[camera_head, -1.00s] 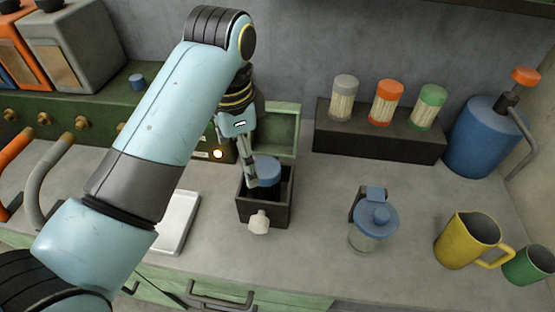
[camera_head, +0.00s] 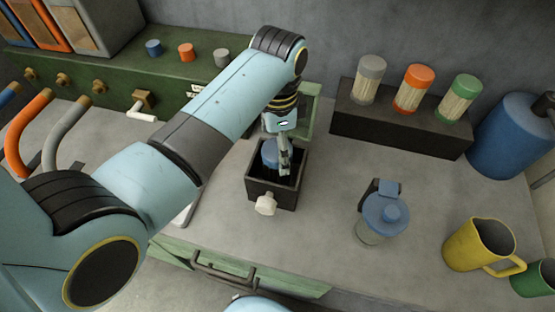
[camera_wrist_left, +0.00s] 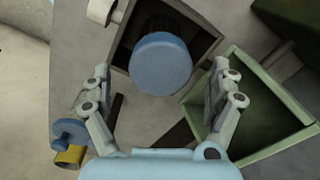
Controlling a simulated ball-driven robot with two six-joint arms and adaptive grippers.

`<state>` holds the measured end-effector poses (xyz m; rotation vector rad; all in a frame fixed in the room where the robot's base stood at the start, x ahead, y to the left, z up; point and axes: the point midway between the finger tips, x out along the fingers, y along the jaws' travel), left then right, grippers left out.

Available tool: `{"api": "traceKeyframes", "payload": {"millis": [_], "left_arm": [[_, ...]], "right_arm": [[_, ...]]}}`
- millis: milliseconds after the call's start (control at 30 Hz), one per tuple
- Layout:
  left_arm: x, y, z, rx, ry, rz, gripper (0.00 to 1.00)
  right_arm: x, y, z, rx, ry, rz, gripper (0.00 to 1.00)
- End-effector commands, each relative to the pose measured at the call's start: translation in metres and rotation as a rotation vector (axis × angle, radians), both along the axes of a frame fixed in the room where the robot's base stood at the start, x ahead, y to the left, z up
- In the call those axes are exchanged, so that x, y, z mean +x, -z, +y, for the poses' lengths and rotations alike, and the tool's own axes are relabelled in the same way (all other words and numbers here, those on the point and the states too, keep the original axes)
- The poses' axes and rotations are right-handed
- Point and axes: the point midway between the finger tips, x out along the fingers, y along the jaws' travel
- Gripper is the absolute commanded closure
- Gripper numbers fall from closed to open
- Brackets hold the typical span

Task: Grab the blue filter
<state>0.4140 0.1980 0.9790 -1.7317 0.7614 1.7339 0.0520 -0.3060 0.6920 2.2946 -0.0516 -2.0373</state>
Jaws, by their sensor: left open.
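The blue filter (camera_head: 270,155), a round-topped blue piece, stands in an open dark box (camera_head: 258,189) with a pale knob on its front. In the left wrist view the filter (camera_wrist_left: 160,63) shows as a blue disc over the box opening. My left gripper (camera_head: 284,161) is at the box, its visible finger pointing down along the right side of the filter. In the left wrist view its two fingers are spread wide on either side of the disc, with no contact visible. The filter's lower part is hidden by the box. My right gripper is not in view.
A green open box (camera_wrist_left: 287,141) is close beside the dark box. A blue-lidded jar (camera_head: 384,214) and a yellow jug (camera_head: 478,246) stand to the right. A dark rack (camera_head: 395,133) holds three capped jars behind. The counter between them is clear.

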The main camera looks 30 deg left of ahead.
Motion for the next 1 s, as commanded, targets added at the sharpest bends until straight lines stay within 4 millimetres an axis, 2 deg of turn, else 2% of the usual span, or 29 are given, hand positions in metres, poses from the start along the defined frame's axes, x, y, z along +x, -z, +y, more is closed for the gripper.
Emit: {"api": "traceKeyframes", "payload": {"millis": [167,367,400,1000], "left_arm": [[0.0,0.017,0.001,0.001,-0.001,0.0,0.08],[0.001,0.018,0.001,0.001,-0.001,-0.001,0.08],[0.001,0.018,0.001,0.001,-0.001,-0.001,0.11],[0.001,0.017,0.0,0.001,-0.001,-0.002,0.89]], "right_arm": [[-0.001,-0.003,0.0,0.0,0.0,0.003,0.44],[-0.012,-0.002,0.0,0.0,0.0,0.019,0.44],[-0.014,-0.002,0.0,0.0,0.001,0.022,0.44],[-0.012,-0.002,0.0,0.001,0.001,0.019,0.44]]}}
